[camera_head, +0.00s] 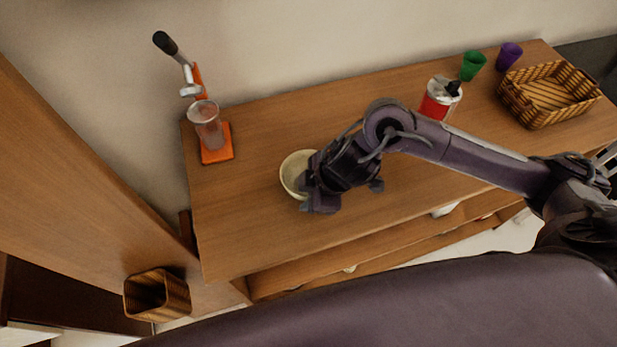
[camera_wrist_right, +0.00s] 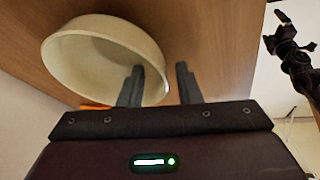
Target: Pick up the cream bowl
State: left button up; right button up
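The cream bowl (camera_head: 292,172) stands on the wooden table, left of the middle in the camera_head view. My right gripper (camera_head: 310,187) is at its right side and hides part of it. In the camera_wrist_right view the bowl (camera_wrist_right: 90,62) is at upper left. The two dark fingers of my right gripper (camera_wrist_right: 158,86) are apart there. The left finger overlaps the bowl's inside and the right finger is outside, with the bowl's near wall between them. A gap shows beside the right finger. My left gripper is not in the camera_head view.
An orange juicer (camera_head: 215,145) stands left of the bowl. A red-white can (camera_head: 437,100), green cup (camera_head: 472,65), purple cup (camera_head: 509,55) and wicker basket (camera_head: 545,95) are at the right. A dark jointed arm, seemingly mine, shows in the wrist view. The table's front left is clear.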

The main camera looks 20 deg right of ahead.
grip_shut()
jog(key=shift+r, duration=0.1)
